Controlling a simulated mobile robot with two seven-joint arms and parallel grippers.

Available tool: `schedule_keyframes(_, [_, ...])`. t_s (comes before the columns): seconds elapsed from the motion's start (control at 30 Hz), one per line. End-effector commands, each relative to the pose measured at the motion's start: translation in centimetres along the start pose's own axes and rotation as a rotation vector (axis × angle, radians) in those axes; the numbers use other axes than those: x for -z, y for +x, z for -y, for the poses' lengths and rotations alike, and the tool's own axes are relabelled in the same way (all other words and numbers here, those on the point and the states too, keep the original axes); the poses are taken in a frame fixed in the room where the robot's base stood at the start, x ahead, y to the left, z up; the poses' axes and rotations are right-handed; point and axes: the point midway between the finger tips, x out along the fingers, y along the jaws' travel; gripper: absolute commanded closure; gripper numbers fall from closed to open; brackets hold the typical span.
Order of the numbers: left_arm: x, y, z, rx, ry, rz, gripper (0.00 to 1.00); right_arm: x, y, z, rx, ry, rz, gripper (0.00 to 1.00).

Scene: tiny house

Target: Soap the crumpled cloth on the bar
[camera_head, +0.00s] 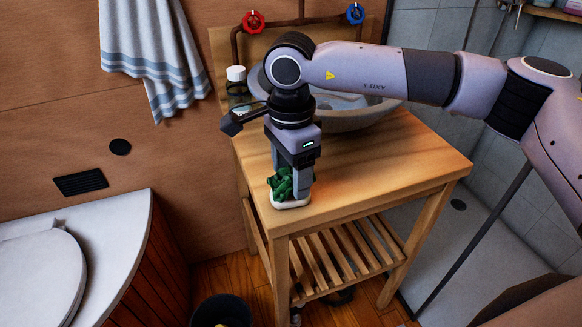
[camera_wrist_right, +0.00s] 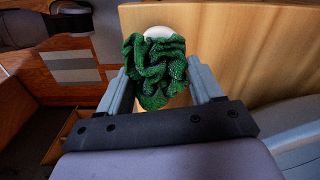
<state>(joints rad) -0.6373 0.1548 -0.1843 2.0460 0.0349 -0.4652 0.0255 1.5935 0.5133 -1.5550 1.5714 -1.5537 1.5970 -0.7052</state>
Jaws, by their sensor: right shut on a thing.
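A crumpled green cloth (camera_head: 281,184) is between the fingers of my right gripper (camera_head: 291,189), at the front left corner of the wooden washstand. The right gripper points down and is shut on the cloth. The cloth also shows in the right wrist view (camera_wrist_right: 155,68), bunched between both fingers. A white soap bar (camera_head: 290,204) lies on the washstand top directly under the cloth. Its pale end shows past the cloth in the right wrist view (camera_wrist_right: 158,32). The cloth appears to touch the bar. My left gripper is not in view.
The wooden washstand (camera_head: 400,170) carries a grey basin (camera_head: 350,121) behind my right arm. A white-capped bottle (camera_head: 236,75) stands at its back left. A striped towel (camera_head: 150,50) hangs on the wall. A dark bin (camera_head: 221,312) is on the floor. The washstand's front right top is clear.

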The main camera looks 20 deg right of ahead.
Motion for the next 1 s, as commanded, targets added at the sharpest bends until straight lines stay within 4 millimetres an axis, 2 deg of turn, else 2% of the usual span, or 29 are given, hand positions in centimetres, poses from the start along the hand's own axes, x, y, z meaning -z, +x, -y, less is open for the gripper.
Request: schedule_keyframes(1.0, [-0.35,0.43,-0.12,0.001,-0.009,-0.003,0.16,0.01,0.64,0.00,0.000,0.000,0.000,0.59])
